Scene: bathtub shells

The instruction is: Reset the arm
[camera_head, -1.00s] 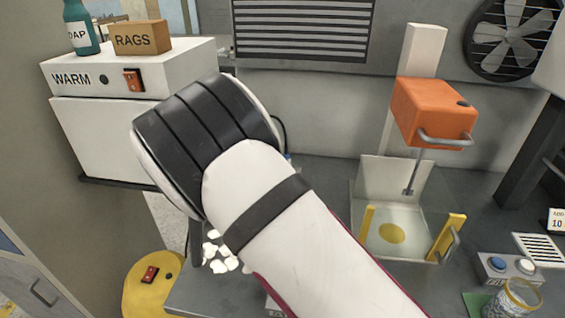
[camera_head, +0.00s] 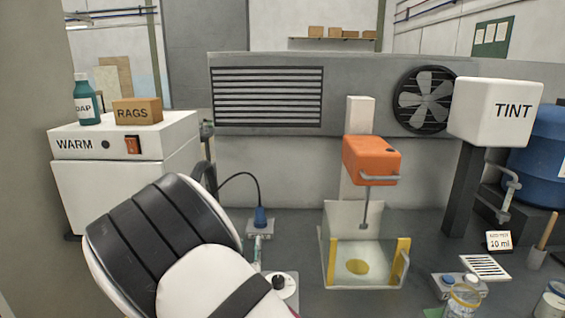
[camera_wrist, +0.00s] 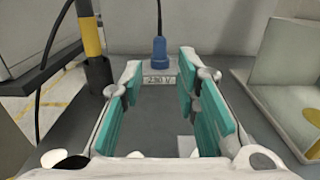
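My gripper (camera_wrist: 160,85) shows in the wrist view with its two teal-padded fingers spread apart. Nothing is held between them; grey bench top shows in the gap. Beyond the fingertips are a blue plug (camera_wrist: 159,50) with a cable and a small grey box with markings. The blue plug (camera_head: 260,217) there stands just right of the arm.
The white WARM box (camera_head: 120,180) stands left, with a teal bottle (camera_head: 86,103) and RAGS box (camera_head: 136,111) on top. An orange-headed press (camera_head: 371,160) over a clear-walled tray stands centre right. The TINT dispenser (camera_head: 490,115) and a jar (camera_head: 462,302) are right.

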